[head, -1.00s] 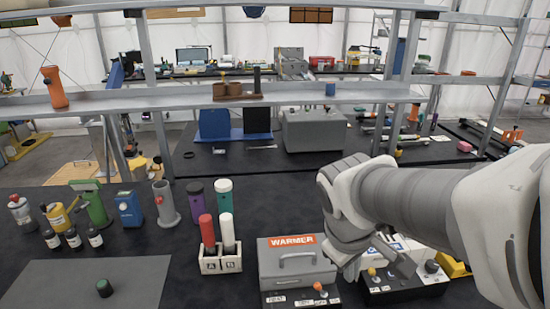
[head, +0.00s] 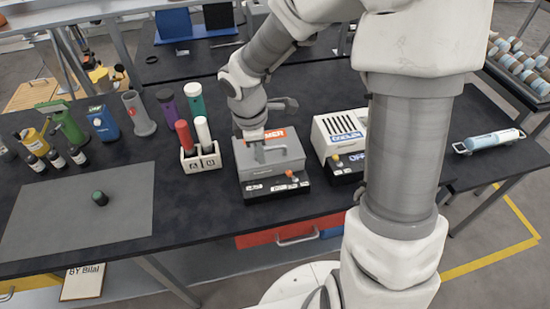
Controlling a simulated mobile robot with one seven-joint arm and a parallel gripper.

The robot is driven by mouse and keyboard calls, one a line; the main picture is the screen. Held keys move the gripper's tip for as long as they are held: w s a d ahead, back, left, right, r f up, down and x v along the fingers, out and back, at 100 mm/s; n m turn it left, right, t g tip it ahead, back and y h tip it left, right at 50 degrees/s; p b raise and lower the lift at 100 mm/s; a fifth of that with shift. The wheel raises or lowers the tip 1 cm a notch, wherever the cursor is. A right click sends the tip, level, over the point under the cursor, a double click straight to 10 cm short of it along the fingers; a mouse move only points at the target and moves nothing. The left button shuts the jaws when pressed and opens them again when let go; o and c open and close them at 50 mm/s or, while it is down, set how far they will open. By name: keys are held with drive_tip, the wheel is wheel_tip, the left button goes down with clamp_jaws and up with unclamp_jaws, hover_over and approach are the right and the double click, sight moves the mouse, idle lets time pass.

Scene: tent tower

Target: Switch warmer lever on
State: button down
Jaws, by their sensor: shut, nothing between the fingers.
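The warmer (head: 281,167) is a grey box with a handle on its lid and an orange label, standing on the black table. Its dark front panel (head: 262,192) carries pale labels and a small lever with an orange knob (head: 290,174) toward the right. My gripper (head: 259,148) is shut and empty at the lid, behind and left of the lever, and apart from it. It hides part of the label. I cannot tell whether the gripper touches the lid or handle. The lever's exact tilt is too small to tell.
A white cooler box (head: 338,127) with its own yellow knob stands right of the warmer. A white rack (head: 203,160) with red and white tubes stands to the left. A grey mat (head: 75,220) holds a dark green-topped object (head: 100,198). Bottles stand at the left.

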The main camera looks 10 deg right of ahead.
sight(268, 183)
drive_tip(key=shift+f, duration=0.1)
drive_tip(key=f, duration=0.3)
drive_tip(key=f+b, duration=0.1)
drive_tip(key=f, duration=0.2)
drive_tip(key=d+f+b, duration=0.1)
drive_tip(key=f, duration=0.3)
drive_tip(key=shift+w+d+f, duration=0.1)
drive_tip(key=shift+w, duration=0.1)
drive_tip(key=shift+s+d+r+p, duration=0.15)
drive_tip(key=shift+d+r+p, duration=0.45)
drive_tip(key=shift+d+r, duration=0.45)
drive_tip(key=shift+s+d, duration=0.15)
drive_tip(key=shift+d, duration=0.6)
drive_tip(key=shift+r+p, duration=0.15)
drive_tip(key=shift+p, duration=0.25)
